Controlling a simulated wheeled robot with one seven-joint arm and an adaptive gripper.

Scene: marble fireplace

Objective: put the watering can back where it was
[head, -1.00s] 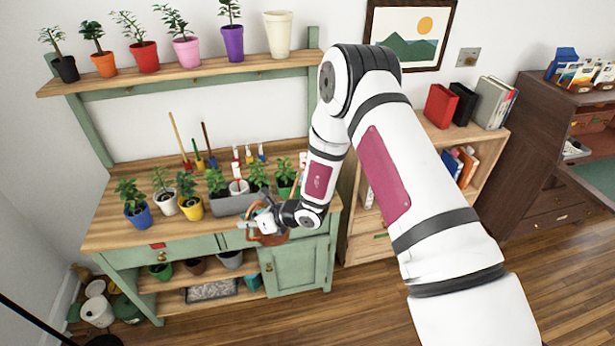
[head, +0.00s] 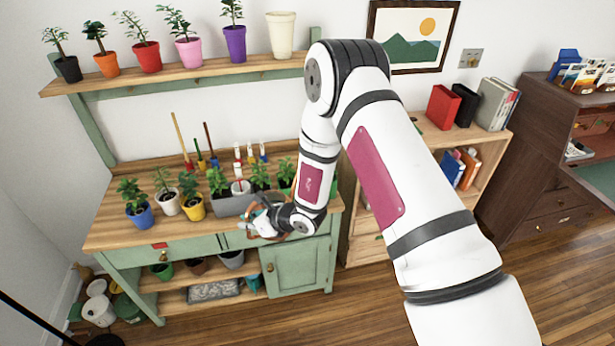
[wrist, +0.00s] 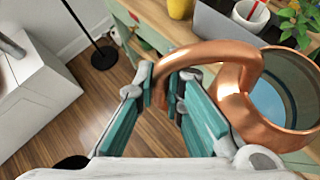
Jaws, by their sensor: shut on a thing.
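The watering can is shiny copper. In the wrist view its round, open-topped body (wrist: 275,88) is at the right and its looped handle (wrist: 208,50) reaches left to my gripper (wrist: 168,92). My gripper's teal fingers are shut on that handle. In the head view my gripper (head: 258,224) is at the front edge of the green potting bench (head: 110,228), with the can partly hidden by the gripper and wrist. The can appears to be held at the bench's front edge, by the grey planter; I cannot tell if it touches anything.
On the benchtop stand a grey planter (head: 232,206), a yellow pot (head: 194,208), a white pot (head: 168,205) and a blue pot (head: 140,216). Hand tools stand behind. A shelf (head: 180,74) with several potted plants is above. A low bookcase (head: 420,180) stands right. Floor in front is open.

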